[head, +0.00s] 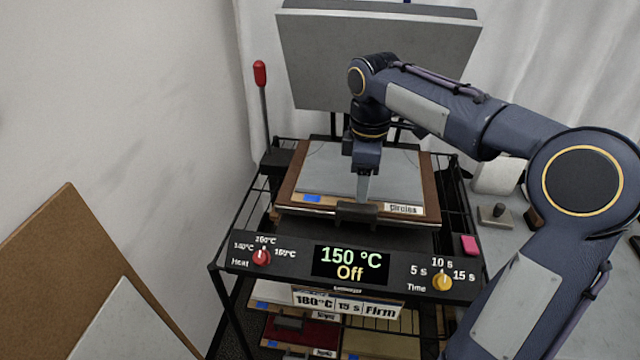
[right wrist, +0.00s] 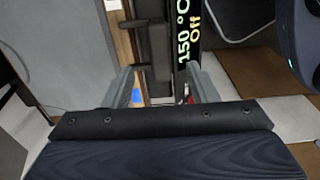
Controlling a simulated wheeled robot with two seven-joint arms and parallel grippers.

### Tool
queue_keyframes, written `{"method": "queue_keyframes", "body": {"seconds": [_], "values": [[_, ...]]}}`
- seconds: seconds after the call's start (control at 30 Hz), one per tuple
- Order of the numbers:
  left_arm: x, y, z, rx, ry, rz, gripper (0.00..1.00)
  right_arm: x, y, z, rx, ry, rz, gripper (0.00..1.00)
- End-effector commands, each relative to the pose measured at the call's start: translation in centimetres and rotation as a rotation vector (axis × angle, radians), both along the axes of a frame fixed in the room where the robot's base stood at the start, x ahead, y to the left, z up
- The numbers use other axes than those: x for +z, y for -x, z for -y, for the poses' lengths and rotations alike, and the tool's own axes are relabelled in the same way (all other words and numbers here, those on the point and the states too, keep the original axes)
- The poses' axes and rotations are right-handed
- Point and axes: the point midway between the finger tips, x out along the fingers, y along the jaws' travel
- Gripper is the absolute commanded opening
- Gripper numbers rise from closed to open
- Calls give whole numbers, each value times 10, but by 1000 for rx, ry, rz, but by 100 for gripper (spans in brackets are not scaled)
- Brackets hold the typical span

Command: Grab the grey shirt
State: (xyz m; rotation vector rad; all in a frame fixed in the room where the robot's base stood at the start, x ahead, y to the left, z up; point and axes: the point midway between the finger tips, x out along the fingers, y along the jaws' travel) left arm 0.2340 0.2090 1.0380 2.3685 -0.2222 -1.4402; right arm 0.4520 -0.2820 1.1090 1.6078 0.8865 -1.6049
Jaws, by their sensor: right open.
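A flat grey piece, which looks like the grey shirt (head: 325,175), lies on a brown-edged board (head: 288,190) labelled "Circles", on top of the black rack. A black handle (head: 357,213) sits at the board's front edge; it also shows in the right wrist view (right wrist: 160,50). My right gripper (head: 363,188) points down over the front of the board, just behind the handle in the head view. In the right wrist view its two fingers (right wrist: 162,88) stand apart with nothing held between them. Whether they touch the board or handle is unclear. My left gripper is out of view.
The raised grey press plate (head: 380,60) stands behind. A panel (head: 350,262) reading "150 °C Off" fronts the rack, with drawers below. A red-knobbed lever (head: 260,75) is at left. A pink block (head: 470,245) lies at right. A brown board (head: 70,260) leans lower left.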

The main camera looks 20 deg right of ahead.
Motion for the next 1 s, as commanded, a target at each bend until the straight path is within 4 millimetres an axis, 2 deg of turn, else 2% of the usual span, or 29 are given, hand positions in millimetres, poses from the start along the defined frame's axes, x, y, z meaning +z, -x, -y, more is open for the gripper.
{"method": "queue_keyframes", "body": {"seconds": [0.37, 0.6, 1.0], "values": [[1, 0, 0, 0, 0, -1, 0, -39, -3, -1, 11, 0, -8, 53], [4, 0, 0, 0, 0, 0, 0, -73, -3, -4, 8, 0, -6, 53], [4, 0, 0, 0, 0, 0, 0, -78, -4, -4, 8, 0, -2, 53]]}}
